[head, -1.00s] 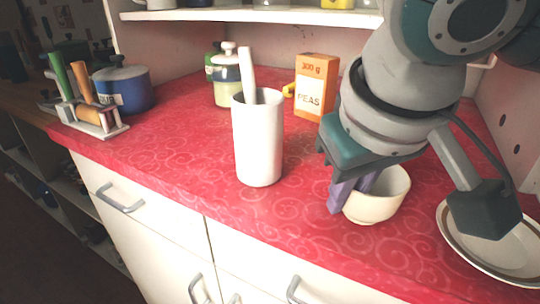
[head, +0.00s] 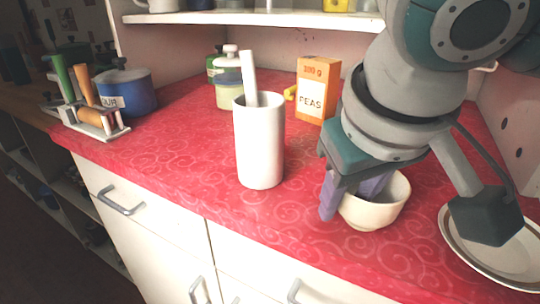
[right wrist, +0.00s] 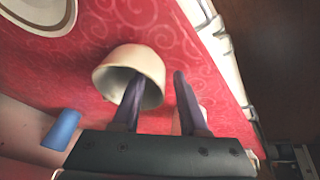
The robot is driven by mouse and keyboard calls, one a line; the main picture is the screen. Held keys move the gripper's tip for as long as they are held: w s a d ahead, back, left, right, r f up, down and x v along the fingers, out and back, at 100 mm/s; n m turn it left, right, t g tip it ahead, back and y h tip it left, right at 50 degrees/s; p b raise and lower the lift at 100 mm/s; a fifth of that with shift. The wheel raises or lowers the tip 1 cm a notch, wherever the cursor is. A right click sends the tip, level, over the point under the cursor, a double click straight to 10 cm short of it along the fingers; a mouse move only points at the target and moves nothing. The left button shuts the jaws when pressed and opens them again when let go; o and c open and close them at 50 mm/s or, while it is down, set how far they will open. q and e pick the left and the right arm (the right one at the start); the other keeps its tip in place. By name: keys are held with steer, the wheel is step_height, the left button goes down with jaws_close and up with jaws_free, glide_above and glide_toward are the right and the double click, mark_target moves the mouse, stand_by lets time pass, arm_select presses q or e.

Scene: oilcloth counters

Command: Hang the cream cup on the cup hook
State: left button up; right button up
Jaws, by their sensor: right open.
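The cream cup (head: 377,212) stands upright on the red counter in the head view, partly covered by my right gripper. It also shows in the right wrist view (right wrist: 117,64). I cannot see its handle. My right gripper (head: 350,195) is open and low at the cup. In the right wrist view its fingers (right wrist: 157,85) straddle the cup's wall, one reaching into the mouth and one outside. Whether either finger touches the cup I cannot tell. I cannot make out the cup hook. My left gripper is not in view.
A tall white holder (head: 259,145) with a stick in it stands left of the gripper. Behind are an orange peas box (head: 317,88) and a jar (head: 229,95). A plate (head: 500,262) lies at right. A shelf (head: 250,17) runs above the counter.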

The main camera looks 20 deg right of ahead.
steer(key=p+v, duration=0.5)
steer(key=v, duration=0.7)
steer(key=s+a+f+n+y, duration=0.3)
steer(key=a+f+y, duration=0.2)
steer(key=a, duration=0.3)
steer(key=s+d+f+h, duration=0.2)
steer(key=s+d+f, duration=0.6)
steer(key=d, duration=0.2)
steer(key=shift+s+g+h, duration=0.2)
steer(key=shift+g+h, duration=0.1)
steer(key=shift+h, duration=0.1)
